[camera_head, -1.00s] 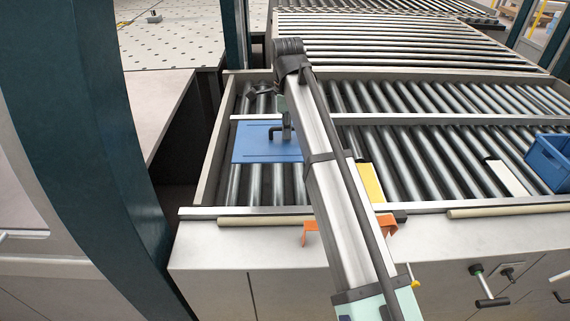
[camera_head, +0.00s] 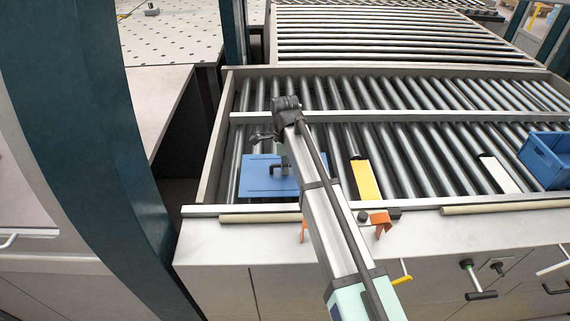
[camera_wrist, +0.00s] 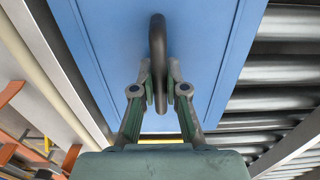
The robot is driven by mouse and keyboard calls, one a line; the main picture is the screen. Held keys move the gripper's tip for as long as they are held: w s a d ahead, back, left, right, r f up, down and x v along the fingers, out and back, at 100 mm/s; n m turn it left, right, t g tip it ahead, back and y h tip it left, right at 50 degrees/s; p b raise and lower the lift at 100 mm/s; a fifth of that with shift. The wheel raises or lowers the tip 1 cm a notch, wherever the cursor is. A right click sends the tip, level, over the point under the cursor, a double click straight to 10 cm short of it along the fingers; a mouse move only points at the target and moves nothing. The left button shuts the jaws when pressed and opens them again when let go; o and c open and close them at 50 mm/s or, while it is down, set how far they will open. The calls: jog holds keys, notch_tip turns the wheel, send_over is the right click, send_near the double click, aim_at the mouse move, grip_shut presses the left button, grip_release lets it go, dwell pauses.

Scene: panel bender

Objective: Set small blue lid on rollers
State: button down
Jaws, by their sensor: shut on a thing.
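The small blue lid (camera_head: 262,180) is a flat blue panel with a dark handle (camera_head: 285,165) on top. In the head view it is over the near-left part of the roller bed (camera_head: 420,170), close to the front rail. I cannot tell whether it touches the rollers. In the wrist view the lid (camera_wrist: 205,60) fills the middle and the handle (camera_wrist: 157,50) stands between my fingers. My gripper (camera_wrist: 160,85) is shut on this handle. In the head view my arm hides the lid's right side and the fingertips.
A yellow bar (camera_head: 366,180) and a white bar (camera_head: 498,174) lie on the rollers to the right. A blue crate (camera_head: 548,160) stands at the far right. A metal rail (camera_head: 400,117) crosses the bed behind the lid. Orange brackets (camera_head: 381,222) sit at the front edge.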

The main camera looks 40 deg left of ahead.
jog(key=shift+f, duration=0.15)
jog(key=c, duration=1.2)
grip_release()
notch_tip(320, 180, up, 12)
jog(key=b, duration=0.3)
